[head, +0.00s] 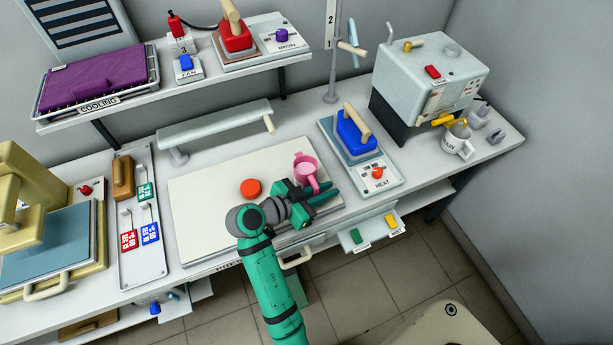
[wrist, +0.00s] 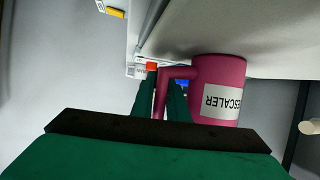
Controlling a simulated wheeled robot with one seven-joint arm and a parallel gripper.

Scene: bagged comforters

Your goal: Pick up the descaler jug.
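The descaler jug is a pink jug (head: 305,168) near the right end of the pale board on the bench. In the wrist view the jug (wrist: 222,80) shows a white label with upside-down lettering, and its handle points left. My gripper (head: 328,195) is low over the board at the jug's near side. In the wrist view my gripper's green fingers (wrist: 163,90) lie on either side of the handle. The fingers look apart in the head view, with a gap between them. I cannot tell whether they touch the handle. The jug looks upright on the board.
A red-orange round object (head: 251,188) lies on the board left of the jug. The heat unit (head: 378,178) with a blue iron-like block (head: 354,137) stands to the right. A white drain jug (head: 457,142) is farther right. The board's left part is clear.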

